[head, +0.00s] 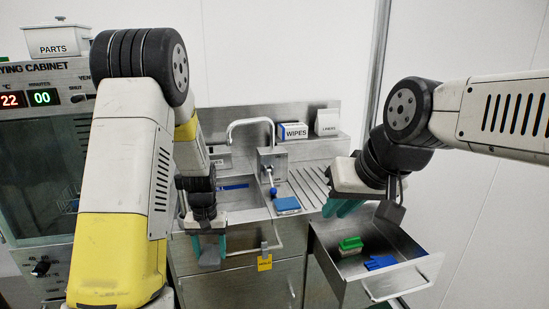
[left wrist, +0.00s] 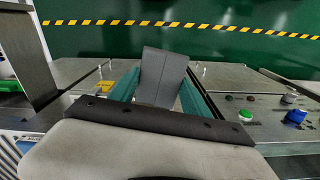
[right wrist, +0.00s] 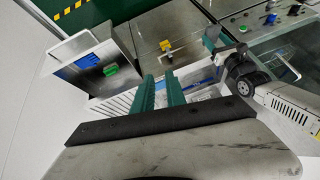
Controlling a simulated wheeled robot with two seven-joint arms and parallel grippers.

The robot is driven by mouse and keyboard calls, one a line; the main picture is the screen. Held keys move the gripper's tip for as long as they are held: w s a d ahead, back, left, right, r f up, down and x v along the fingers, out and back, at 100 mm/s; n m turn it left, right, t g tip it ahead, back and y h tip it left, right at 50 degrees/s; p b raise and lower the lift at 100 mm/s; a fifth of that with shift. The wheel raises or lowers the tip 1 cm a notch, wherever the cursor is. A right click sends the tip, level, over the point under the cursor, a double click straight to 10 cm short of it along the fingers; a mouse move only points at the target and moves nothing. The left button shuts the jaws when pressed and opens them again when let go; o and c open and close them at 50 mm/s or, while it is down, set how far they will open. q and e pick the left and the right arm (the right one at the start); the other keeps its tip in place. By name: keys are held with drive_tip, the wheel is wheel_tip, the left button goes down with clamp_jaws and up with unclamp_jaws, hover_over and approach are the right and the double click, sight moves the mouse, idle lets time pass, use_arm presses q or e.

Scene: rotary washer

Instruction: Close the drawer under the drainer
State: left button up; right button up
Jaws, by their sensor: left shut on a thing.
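The steel drawer (head: 410,256) under the ribbed drainer (head: 306,186) stands pulled out at the right, with a handle on its front. Inside lie a green brush-like item (head: 350,244) and a blue item (head: 381,262). The open drawer also shows in the right wrist view (right wrist: 121,58). My right gripper (head: 343,208) is open and empty above the drainer's front edge and the back of the drawer, not touching the handle. My left gripper (head: 209,247) is shut on a grey flat piece (left wrist: 162,76), in front of the sink, left of the drawer.
A blue sponge-like block (head: 287,204) lies by the drainer. A WIPES box (head: 293,131) stands on the back ledge. A drying cabinet (head: 40,165) is at the left. Floor right of the drawer looks clear.

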clamp_jaws()
drive_tip(key=w+d+f+m+g+y, duration=0.2)
drive_tip(key=w+d+f+m, duration=0.25)
drive_tip(key=w, duration=0.25)
drive_tip(key=w+d+f+m+g+y, duration=0.2)
drive_tip(key=w+d+f+m, duration=0.15)
drive_tip(key=w+m, duration=0.2)
drive_tip(key=w+d+f+m+t+y, duration=0.1)
drive_tip(key=w+d+f+m+y, duration=0.2)
drive_tip(key=d+f, duration=0.4)
drive_tip(key=w+d+f+m+t+y, duration=0.1)
drive_tip(key=w+d+f+m+t, duration=0.15)
drive_tip(key=d+f+m, duration=0.4)
drive_tip(key=s+d+f+m+t, duration=0.2)
drive_tip(key=d+f+m+t, duration=0.1)
drive_tip(key=d+f, duration=0.4)
drive_tip(key=s+d+f+m+t, duration=0.25)
drive_tip(key=d+f+m, duration=0.2)
drive_tip(key=d, duration=0.45)
drive_tip(key=s+d+f+m+t+h, duration=0.65)
drive_tip(key=s+d+f, duration=0.3)
drive_tip(key=f, duration=0.35)
drive_tip(key=x, duration=1.3)
drive_tip(key=shift+w+m, duration=0.25)
drive_tip(key=shift+m, duration=0.2)
drive_tip(key=shift+a+f, duration=0.1)
drive_tip(key=shift+f, duration=0.05)
